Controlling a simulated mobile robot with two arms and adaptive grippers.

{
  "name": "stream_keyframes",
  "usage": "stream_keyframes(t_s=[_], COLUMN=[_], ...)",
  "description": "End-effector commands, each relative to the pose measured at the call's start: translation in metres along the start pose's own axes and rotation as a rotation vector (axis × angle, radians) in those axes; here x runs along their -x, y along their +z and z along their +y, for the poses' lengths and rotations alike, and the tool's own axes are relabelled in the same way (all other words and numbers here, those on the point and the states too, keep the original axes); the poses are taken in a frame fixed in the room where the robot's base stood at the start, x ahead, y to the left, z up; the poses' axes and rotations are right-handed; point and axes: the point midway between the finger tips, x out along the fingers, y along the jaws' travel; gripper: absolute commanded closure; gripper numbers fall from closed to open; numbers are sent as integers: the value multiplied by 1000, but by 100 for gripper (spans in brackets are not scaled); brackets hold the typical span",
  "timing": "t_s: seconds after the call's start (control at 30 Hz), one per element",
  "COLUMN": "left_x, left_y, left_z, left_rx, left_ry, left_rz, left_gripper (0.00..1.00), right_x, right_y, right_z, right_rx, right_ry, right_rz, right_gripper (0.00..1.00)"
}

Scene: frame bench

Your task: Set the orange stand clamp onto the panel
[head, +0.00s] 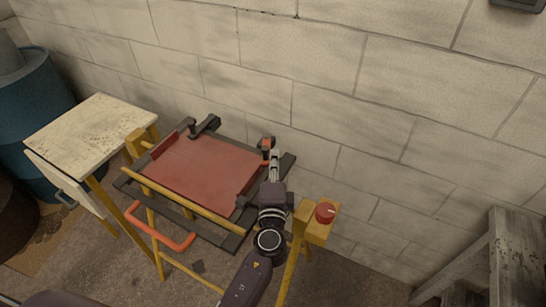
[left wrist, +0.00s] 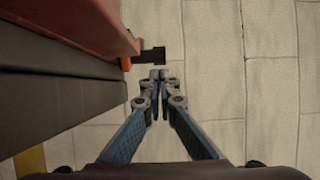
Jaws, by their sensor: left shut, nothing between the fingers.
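The red panel (head: 203,172) lies in a dark frame (head: 185,222) on the yellow bench. The small orange and black clamp (head: 267,144) is at the panel's far right corner. In the left wrist view, its black bar (left wrist: 152,55) sticks out past the panel's red edge (left wrist: 85,30), with orange at the bar's base. My left gripper (head: 275,157) is at the clamp, fingers together and empty. In the left wrist view, the fingertips (left wrist: 159,74) are just below the black bar; I cannot tell whether they touch it. My right gripper is not in view.
A black clamp (head: 206,125) sits at the panel's far edge. An orange handle (head: 160,232) is at the front. A yellow post with a red button (head: 325,213) stands right of my arm. A worn side table (head: 90,125) is left, and a block wall (head: 310,80) is close behind.

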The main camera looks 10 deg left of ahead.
Motion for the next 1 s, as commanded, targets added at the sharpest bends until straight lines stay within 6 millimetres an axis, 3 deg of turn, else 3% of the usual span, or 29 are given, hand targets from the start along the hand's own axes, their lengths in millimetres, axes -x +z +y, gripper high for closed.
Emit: stream_keyframes(t_s=[0.37, 1.0], left_x=[1, -1], left_y=[15, 17], left_z=[0, 0], left_rx=[-5, -1], left_ry=[0, 0], left_rz=[98, 125], left_gripper=[100, 100], right_x=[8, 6], right_y=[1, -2], right_z=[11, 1], right_rx=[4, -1], right_ry=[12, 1], right_rz=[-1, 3], right_gripper=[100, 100])
